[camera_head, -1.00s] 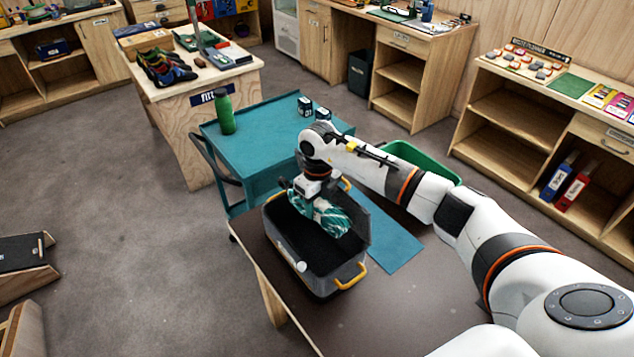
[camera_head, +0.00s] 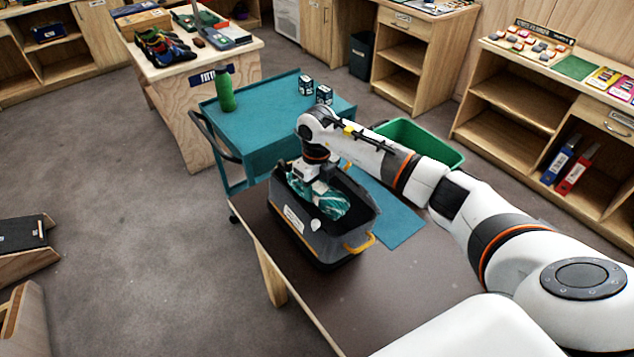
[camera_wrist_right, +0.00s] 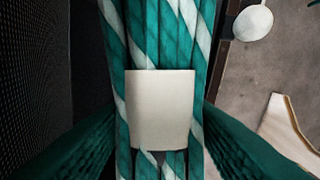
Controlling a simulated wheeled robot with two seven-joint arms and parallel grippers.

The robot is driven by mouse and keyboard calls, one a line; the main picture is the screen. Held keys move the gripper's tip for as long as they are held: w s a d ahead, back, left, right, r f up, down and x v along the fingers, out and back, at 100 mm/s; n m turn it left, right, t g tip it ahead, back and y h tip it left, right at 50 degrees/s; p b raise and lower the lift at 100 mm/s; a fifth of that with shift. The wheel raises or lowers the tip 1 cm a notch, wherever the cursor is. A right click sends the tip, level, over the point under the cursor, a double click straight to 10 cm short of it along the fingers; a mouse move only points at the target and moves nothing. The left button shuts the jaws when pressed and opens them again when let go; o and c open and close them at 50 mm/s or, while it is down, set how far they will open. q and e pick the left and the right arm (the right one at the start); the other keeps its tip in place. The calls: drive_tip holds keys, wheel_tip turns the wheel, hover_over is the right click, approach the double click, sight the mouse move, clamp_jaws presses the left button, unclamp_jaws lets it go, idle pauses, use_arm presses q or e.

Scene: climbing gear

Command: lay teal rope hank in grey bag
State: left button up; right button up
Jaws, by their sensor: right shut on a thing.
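The teal rope hank (camera_head: 328,200), striped with white, is inside the open mouth of the grey bag (camera_head: 308,240) on the brown table. In the right wrist view the hank (camera_wrist_right: 178,35) fills the middle, with a white band (camera_wrist_right: 160,108) around it. My right gripper (camera_head: 303,188) points down into the bag and is shut on the hank. Whether the hank touches the bag's floor is hidden. The bag has yellow handles (camera_head: 358,244) and a dark inside. My left gripper is not in view.
A teal cart (camera_head: 262,130) with a green bottle (camera_head: 225,92) and two small boxes stands behind the bag. A blue-teal mat (camera_head: 395,222) lies right of the bag, and a green bin (camera_head: 425,140) is behind the arm. The table's front part (camera_head: 400,300) is clear.

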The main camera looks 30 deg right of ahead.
drive_tip(key=shift+s+d+f, duration=0.15)
drive_tip(key=shift+d+f, duration=0.1)
drive_tip(key=shift+f, duration=0.35)
drive_tip(key=shift+d, duration=0.25)
drive_tip(key=o, duration=1.3)
drive_tip(key=shift+a, duration=0.1)
drive_tip(key=shift+c, duration=0.2)
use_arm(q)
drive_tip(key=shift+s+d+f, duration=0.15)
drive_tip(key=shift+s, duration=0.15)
use_arm(e)
drive_tip(key=shift+r, duration=0.2)
wheel_tip(320, 180, up, 11)
drive_tip(key=b, duration=0.4)
drive_tip(key=shift+f, duration=0.15)
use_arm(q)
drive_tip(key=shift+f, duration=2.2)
use_arm(e)
drive_tip(key=shift+r, duration=0.7)
